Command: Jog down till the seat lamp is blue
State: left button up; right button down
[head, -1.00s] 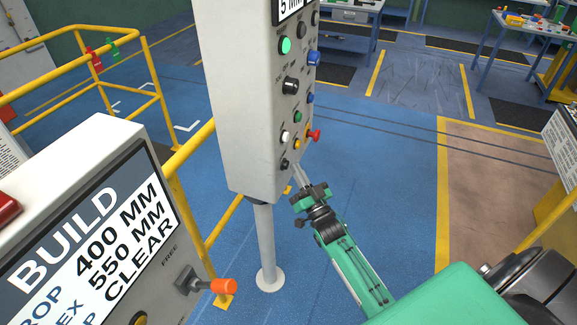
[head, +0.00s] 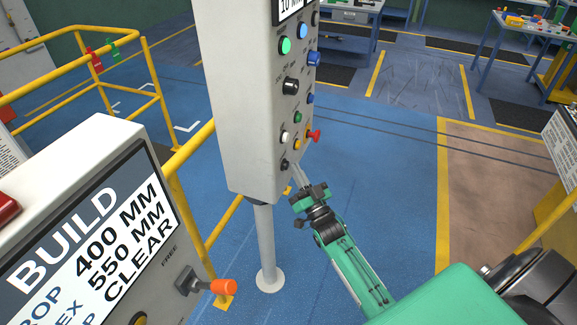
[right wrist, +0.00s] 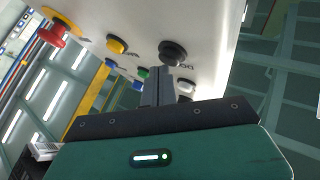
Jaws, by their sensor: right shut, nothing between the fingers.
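The grey control box (head: 236,110) stands on a post in the head view. On its face a round lamp (head: 302,31) is lit blue, beside a green lamp (head: 285,45). The display (head: 291,7) at the top, partly cut off, reads 10 MM. My right gripper (head: 297,168) is shut and empty, its tips close to the black lower button (head: 284,165). In the right wrist view the fingers (right wrist: 158,75) point at the panel near the same black button (right wrist: 173,53); I cannot tell if they touch it. My left gripper is out of view.
A red knob (head: 314,136) sticks out of the panel's right side. A sign console (head: 90,225) with an orange-tipped lever (head: 223,286) stands at the front left. Yellow railing (head: 155,65) runs behind it.

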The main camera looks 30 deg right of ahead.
jog(key=shift+s+d, duration=0.4)
jog(key=shift+s, duration=0.15)
jog(key=s+d+p, duration=0.1)
jog(key=s+d, duration=0.3)
jog(key=shift+s, duration=0.25)
dwell(0.7)
